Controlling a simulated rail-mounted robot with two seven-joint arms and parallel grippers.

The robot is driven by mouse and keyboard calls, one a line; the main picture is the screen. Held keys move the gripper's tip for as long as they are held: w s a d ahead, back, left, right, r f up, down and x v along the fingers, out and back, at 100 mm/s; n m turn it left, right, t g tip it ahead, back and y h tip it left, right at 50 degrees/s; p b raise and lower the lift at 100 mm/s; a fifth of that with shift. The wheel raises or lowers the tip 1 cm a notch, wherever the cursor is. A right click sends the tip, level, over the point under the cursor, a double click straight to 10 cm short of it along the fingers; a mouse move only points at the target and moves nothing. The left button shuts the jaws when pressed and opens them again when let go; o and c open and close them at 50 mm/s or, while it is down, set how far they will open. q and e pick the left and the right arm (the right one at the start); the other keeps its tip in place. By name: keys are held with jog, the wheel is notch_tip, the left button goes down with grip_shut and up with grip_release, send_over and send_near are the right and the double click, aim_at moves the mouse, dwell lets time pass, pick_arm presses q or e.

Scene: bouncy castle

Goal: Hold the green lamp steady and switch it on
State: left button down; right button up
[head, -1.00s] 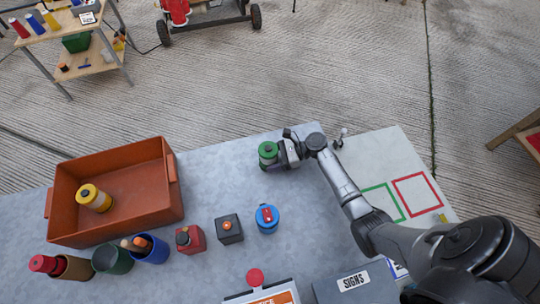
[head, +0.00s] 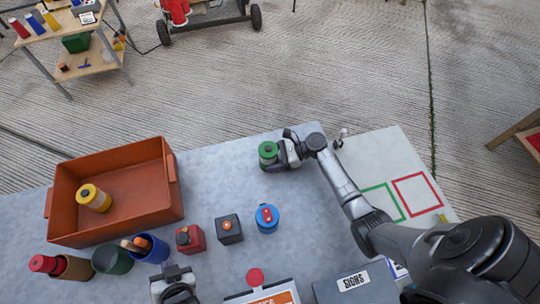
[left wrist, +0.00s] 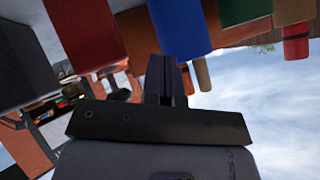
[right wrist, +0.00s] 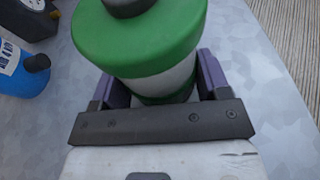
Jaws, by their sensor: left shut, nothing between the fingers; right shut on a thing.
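The green lamp (head: 267,152) stands upright near the far edge of the grey table. It has a green top with a dark knob and a pale middle band, seen close in the right wrist view (right wrist: 140,45). My right gripper (head: 282,154) is shut around the lamp's body from the right, one finger on each side (right wrist: 155,85). My left gripper (head: 170,272) is at the near edge of the table, below the blue cup in the head view. Its fingers are together and empty in the left wrist view (left wrist: 168,75).
An orange bin (head: 62,205) holds a yellow lamp (head: 93,198). A red box (head: 189,239), a dark box with an orange button (head: 228,229) and a blue lamp (head: 267,218) stand between my grippers. Cups (head: 112,259) stand at left. Clear table lies left of the green lamp.

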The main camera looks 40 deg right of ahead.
pick_arm(q)
jog(key=w+d+r+m+t, duration=0.1)
jog(key=w+d+r, duration=0.1)
jog(key=w+d+r+m+t+h, duration=0.1)
jog(key=w+d+r+m, duration=0.1)
jog(key=w+d, duration=0.1)
jog(key=w+d+r+m+t+h, duration=0.1)
jog(key=w+d+r+t, duration=0.1)
jog(key=d+r, duration=0.1)
jog(key=shift+w+d, duration=0.15)
jog(key=shift+d, duration=0.1)
jog(key=w+d+r+m+t+h, duration=0.1)
jog(key=d+r+m+h, duration=0.6)
jog(key=d, duration=0.3)
jog(key=w+d+r+m+t+h, duration=0.1)
jog(key=d+r+m+h, duration=0.4)
jog(key=d+m, duration=0.4)
jog(key=s+d+r+m+g+h, duration=0.25)
jog(key=d+m+g, duration=0.4)
jog(key=m, duration=0.35)
jog(key=s+d+r+m+g+h, duration=0.1)
jog(key=s+d+m+g+h, duration=0.25)
jog(key=d+m+g, duration=0.45)
jog(key=m+g+y, duration=0.1)
jog(key=m+y, duration=1)
jog(key=m, duration=0.5)
send_over(269, 149)
notch_tip(269, 149, down, 11)
jog(key=shift+f, duration=4.25)
jog(key=shift+f, duration=0.2)
